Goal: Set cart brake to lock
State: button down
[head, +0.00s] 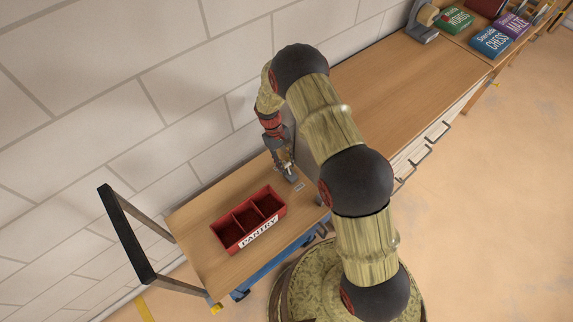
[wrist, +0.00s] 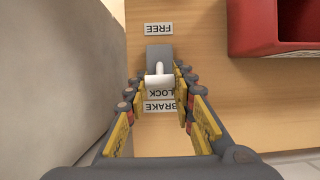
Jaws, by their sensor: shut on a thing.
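The cart (head: 190,246) has a wooden top and a dark push handle at the left. Its brake lever (wrist: 158,69) shows in the wrist view as a small pale stem on a grey base plate (wrist: 159,52). A FREE label (wrist: 158,29) lies at the plate's far end. LOCK (wrist: 161,94) and BRAKE (wrist: 160,106) labels lie at the near end, upside down. The lever's tip is near the LOCK label; its exact tilt is hard to tell. My gripper (wrist: 162,80) is shut on the lever, a finger on each side. It also shows in the head view (head: 287,170).
A red PANTRY bin (head: 225,232) with three compartments sits on the cart, close to my gripper. A block wall (head: 130,110) runs behind. A wooden bench (head: 395,80) with drawer handles adjoins at the right, with game boxes (head: 490,42) at its far end.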

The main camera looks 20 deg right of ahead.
jog(key=c, duration=1.5)
grip_release()
jog(key=v, duration=0.7)
jog(key=shift+w+r, duration=0.15)
jog(key=shift+r, duration=0.05)
